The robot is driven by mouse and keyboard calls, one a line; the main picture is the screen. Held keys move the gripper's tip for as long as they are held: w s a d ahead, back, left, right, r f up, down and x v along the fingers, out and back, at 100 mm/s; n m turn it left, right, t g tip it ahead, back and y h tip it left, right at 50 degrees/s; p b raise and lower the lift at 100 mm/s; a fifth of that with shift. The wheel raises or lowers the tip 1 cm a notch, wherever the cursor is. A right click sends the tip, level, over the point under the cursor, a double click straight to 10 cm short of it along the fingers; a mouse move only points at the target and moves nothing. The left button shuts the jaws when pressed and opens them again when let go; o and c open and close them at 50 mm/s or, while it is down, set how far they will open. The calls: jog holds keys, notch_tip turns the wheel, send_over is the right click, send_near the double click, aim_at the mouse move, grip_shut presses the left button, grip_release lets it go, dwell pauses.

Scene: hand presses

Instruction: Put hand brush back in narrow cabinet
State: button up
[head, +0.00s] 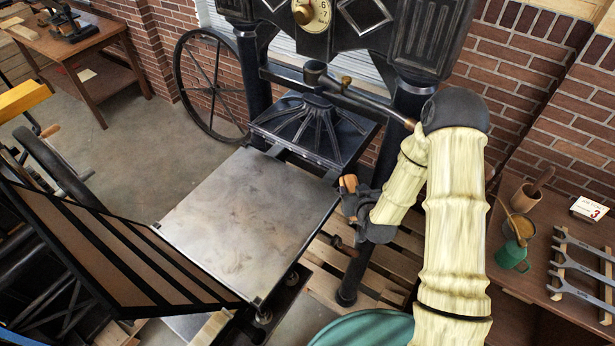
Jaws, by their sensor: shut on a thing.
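My gripper (352,196) is in the middle of the head view, just off the right edge of the press's flat metal bed. It is shut on the hand brush (348,183), of which only a small orange-brown part seems to show at the jaws. The rest of the brush is hidden or too small to make out. I cannot make out a narrow cabinet in this view.
The black press with its grey metal bed (250,205) fills the centre. A hinged slatted frame (110,245) is at left. A wooden pallet (375,265) lies below my gripper. A brown table (525,265) at right holds wrenches (580,290) and a green mug (511,256).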

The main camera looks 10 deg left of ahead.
jog(key=s+d+f+m+h+b, duration=0.2)
jog(key=d+f+m+h+b, duration=0.2)
jog(key=d+f+b, duration=0.6)
jog(key=d+f, duration=0.3)
jog(key=shift+f+t+b, duration=0.35)
jog(key=shift+t, duration=0.05)
